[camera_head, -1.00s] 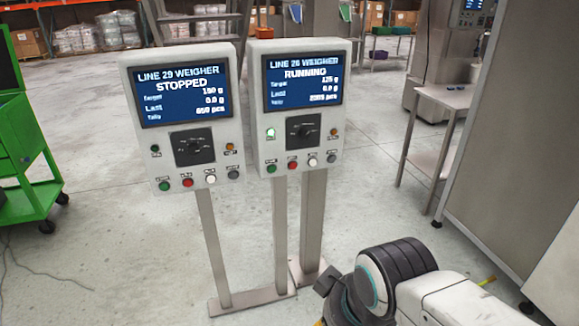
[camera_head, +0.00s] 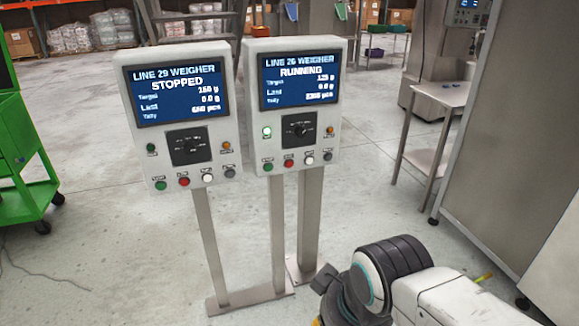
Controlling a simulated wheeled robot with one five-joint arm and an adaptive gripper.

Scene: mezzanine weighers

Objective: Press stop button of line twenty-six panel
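The line 26 weigher panel (camera_head: 333,115) stands on a post in the middle of the view. Its screen (camera_head: 300,80) reads RUNNING, and a green lamp (camera_head: 267,132) on its left side is lit. Along its bottom edge is a row of buttons: green (camera_head: 268,167), red (camera_head: 289,163), white (camera_head: 308,160) and dark grey (camera_head: 327,156). Their labels are too small to read. My arm shows at the lower right, below and to the right of the panel, apart from it. My gripper's fingertips cannot be made out.
The line 29 weigher panel (camera_head: 133,140), reading STOPPED, stands close at the left with a similar button row. A green cart (camera_head: 22,150) is at far left. A metal table (camera_head: 445,96) and a large grey cabinet (camera_head: 510,150) stand at right. Floor between is clear.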

